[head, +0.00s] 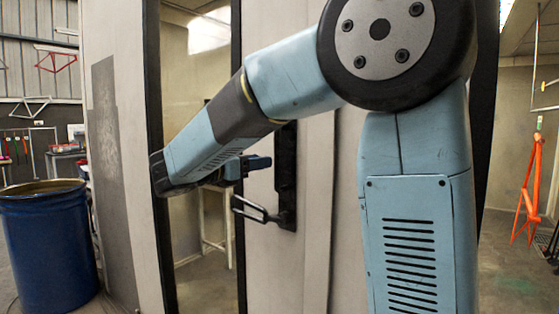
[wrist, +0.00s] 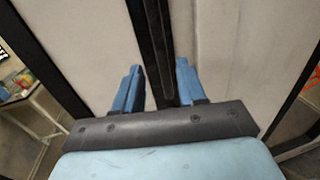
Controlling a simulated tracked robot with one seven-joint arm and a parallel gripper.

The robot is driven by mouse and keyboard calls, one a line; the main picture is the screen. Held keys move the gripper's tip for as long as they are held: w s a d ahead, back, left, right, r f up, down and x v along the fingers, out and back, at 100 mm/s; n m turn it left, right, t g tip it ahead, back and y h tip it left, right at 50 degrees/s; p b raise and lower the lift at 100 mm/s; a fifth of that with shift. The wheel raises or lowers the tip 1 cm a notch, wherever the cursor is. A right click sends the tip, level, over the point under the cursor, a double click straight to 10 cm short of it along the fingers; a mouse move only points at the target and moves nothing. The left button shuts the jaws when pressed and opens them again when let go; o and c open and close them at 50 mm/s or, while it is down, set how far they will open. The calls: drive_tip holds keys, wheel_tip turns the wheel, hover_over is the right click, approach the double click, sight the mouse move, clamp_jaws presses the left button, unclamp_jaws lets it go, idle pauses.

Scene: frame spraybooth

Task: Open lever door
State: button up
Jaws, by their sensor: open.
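The light grey door (head: 262,80) stands upright behind my arm in the head view; I cannot tell whether it is ajar. Its black lever handle (head: 256,211) sticks out leftward from the lower end of a tall black backplate (head: 286,165). My gripper (head: 262,162) is at the plate's left side, above the lever. In the wrist view my gripper (wrist: 158,68) is open, with blue fingers apart and the black backplate (wrist: 153,35) seen between them. The lever is not visible in the wrist view, and no contact can be made out.
A tall black-framed window (head: 205,255) is left of the door. A blue drum (head: 48,245) stands at far left on open floor. An orange frame (head: 529,190) hangs at far right. In the wrist view a small table (wrist: 35,105) shows through the glass at left.

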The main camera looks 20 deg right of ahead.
hover_over(277, 188)
drive_tip(key=w, duration=0.1)
drive_tip(key=shift+d, duration=0.2)
drive_tip(key=shift+c, duration=0.4)
clamp_jaws()
